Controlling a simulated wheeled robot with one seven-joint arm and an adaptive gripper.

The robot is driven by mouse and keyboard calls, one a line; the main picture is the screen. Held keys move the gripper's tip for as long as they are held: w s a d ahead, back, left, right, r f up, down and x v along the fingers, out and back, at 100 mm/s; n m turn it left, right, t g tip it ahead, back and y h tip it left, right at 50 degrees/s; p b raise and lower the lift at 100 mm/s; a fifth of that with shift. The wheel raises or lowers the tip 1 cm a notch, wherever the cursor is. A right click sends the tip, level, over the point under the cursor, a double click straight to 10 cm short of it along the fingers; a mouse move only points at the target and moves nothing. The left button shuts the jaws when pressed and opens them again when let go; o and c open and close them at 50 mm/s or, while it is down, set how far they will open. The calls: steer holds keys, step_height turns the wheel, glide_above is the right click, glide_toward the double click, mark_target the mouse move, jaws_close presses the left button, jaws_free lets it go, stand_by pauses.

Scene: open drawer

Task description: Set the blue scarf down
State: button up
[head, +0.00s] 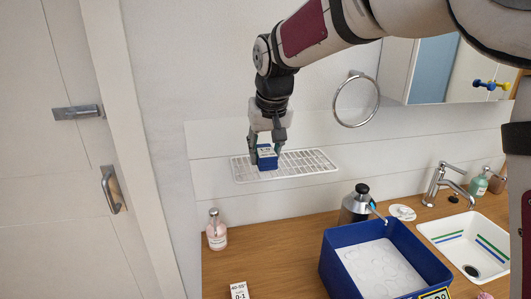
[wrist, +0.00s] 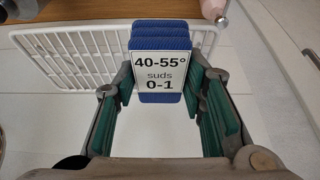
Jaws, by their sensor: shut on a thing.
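The blue scarf (head: 267,160) is a small folded blue bundle with a white label. In the wrist view the scarf (wrist: 160,40) shows its layers, and the label reads "40-55° suds 0-1". My gripper (head: 266,155) is shut on it, with a finger at each side. In the wrist view the green-padded fingers of my gripper (wrist: 165,88) flank the scarf. A white wire rack (head: 310,163) on the wall is behind and around the scarf in the head view. I cannot tell whether the scarf touches the rack.
Below is a wooden counter (head: 270,262) with a pink bottle (head: 216,233), a label card (head: 239,290), a dark-topped container (head: 355,205), a blue bin (head: 335,262) and a sink (head: 450,235). The rack's right part looks bare.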

mark_target(262, 148)
steer(key=w, duration=0.2)
steer(key=w+a, duration=0.1)
steer(key=w, duration=0.1)
steer(key=w+a, duration=0.1)
steer(key=w, duration=0.1)
steer(key=shift+a+f, duration=0.1)
steer(key=shift+f, duration=0.2)
steer(key=shift+f+p, duration=0.65)
steer(key=shift+f, duration=1.1)
steer(key=shift+f, duration=0.2)
steer(key=o, duration=1.3)
steer(key=shift+r, duration=0.15)
steer(key=b+v, duration=0.1)
steer(key=v, duration=1.1)
steer(key=shift+r, duration=0.1)
